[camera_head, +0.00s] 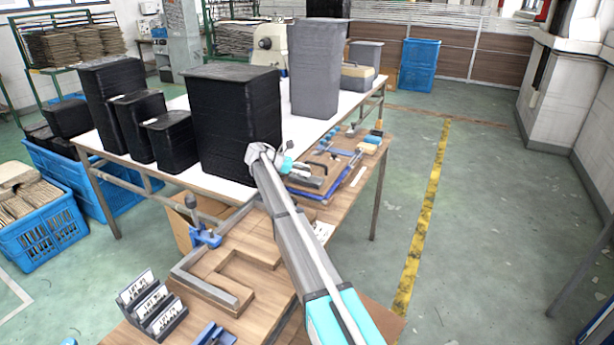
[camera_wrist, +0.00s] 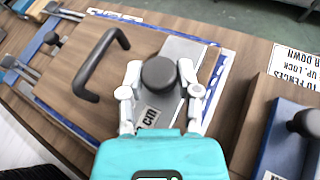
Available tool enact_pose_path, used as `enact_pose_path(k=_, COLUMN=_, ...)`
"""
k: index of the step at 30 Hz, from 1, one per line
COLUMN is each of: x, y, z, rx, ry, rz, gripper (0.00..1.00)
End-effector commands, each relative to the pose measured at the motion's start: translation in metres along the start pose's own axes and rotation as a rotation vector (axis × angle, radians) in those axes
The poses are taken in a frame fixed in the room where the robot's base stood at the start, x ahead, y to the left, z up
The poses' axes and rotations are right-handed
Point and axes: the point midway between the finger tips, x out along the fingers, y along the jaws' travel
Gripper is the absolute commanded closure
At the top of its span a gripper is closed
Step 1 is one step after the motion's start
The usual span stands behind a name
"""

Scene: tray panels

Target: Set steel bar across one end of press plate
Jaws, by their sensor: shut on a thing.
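In the wrist view, my gripper (camera_wrist: 160,88) is shut on the dark round knob of the steel bar (camera_wrist: 182,50). The bar is flat and grey, with a small printed label near my fingers. It lies over the right end of a brown plate, seemingly the press plate (camera_wrist: 135,48), which has a black arched handle (camera_wrist: 100,62). Whether the bar rests on the plate or hangs just above it, I cannot tell. My gripper hides part of the bar. In the head view, my gripper (camera_head: 287,165) is at the bench beside the plate area, small and partly hidden by my arm.
A blue-based fixture with a dark knob (camera_wrist: 297,128) and a printed sign (camera_wrist: 296,68) stand at the right in the wrist view. Blue clamps (camera_wrist: 50,42) lie at the left. In the head view, black bins (camera_head: 232,120) stand close behind my arm; a wooden frame (camera_head: 225,285) lies nearer.

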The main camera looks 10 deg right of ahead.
Motion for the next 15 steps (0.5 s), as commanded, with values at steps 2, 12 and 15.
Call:
enact_pose_path(k=2, x=0.0009, y=-0.0004, z=-0.0022, rx=0.000, ry=-0.001, rz=0.000, gripper=1.00)
enact_pose_path(k=12, x=0.0006, y=-0.0003, z=-0.0022, rx=0.000, ry=-0.001, rz=0.001, gripper=1.00)
enact_pose_path(k=15, x=0.0015, y=-0.0007, z=-0.0048, rx=0.000, ry=-0.001, rz=0.001, gripper=1.00)
